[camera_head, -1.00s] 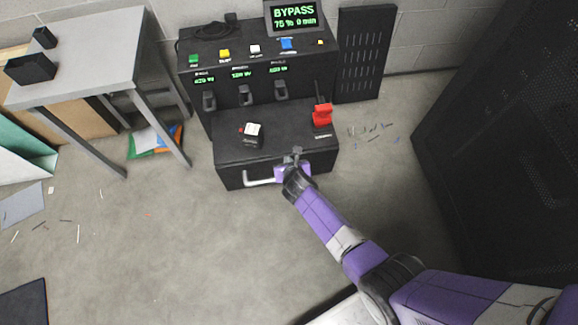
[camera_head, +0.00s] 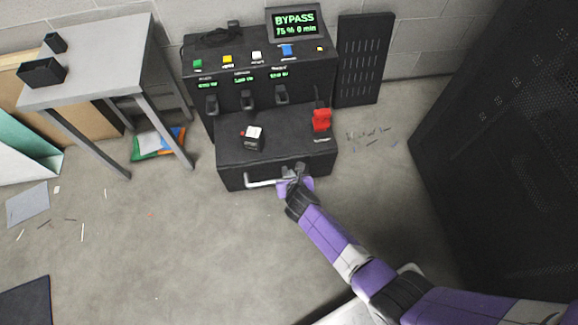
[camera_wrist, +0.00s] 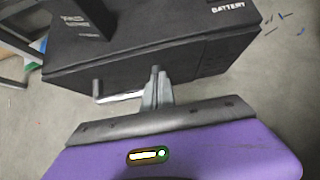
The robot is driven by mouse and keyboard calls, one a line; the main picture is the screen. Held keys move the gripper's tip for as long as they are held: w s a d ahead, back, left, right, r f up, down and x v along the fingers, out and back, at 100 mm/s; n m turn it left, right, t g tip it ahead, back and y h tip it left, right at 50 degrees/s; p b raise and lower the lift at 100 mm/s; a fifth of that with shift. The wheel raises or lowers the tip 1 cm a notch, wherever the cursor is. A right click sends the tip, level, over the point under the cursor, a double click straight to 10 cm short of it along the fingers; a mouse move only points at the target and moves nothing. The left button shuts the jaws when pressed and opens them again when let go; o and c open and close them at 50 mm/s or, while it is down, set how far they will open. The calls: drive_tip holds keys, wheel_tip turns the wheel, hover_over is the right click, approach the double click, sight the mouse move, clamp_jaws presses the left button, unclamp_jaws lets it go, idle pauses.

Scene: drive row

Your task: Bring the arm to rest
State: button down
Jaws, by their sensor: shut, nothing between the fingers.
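My purple arm reaches from the lower right to the front of a black cabinet unit. My gripper (camera_head: 292,172) is shut and empty at the right end of the pale bar handle (camera_head: 264,183) on the unit's lower front. In the wrist view the shut fingers (camera_wrist: 157,86) stand in front of the black front face, beside the handle (camera_wrist: 120,97). I cannot tell whether the fingers touch the handle.
The black unit (camera_head: 235,176) carries a red switch (camera_head: 321,119), a small black-and-white block (camera_head: 252,138) and a BYPASS screen (camera_head: 295,20). A grey table (camera_head: 110,55) stands left, a tall black cabinet (camera_head: 500,150) right.

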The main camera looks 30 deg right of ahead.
drive_tip(key=p+v, duration=0.3)
drive_tip(key=v, duration=0.5)
drive_tip(key=w+a+r+m+t+y, duration=0.25)
drive_tip(key=a+r+m, duration=0.2)
drive_tip(key=m, duration=0.25)
drive_tip(key=s+r+m+t+y, duration=0.1)
drive_tip(key=s+r+m+t, duration=0.1)
drive_tip(key=s+r+m, duration=0.4)
drive_tip(key=s+d+r+m+t, duration=0.1)
drive_tip(key=s+d+r+m, duration=0.1)
drive_tip(key=s+r+m, duration=1)
drive_tip(key=s+d+r+m+t, duration=0.1)
drive_tip(key=s+d+r+m, duration=0.2)
drive_tip(key=s+r+m, duration=0.8)
drive_tip(key=s+r+n+p, duration=0.3)
drive_tip(key=r+p, duration=1.6)
drive_tip(key=r, duration=0.4)
drive_tip(key=shift+s+a+n+h, duration=0.15)
drive_tip(key=shift+n+h, duration=0.15)
drive_tip(key=shift+h, duration=0.05)
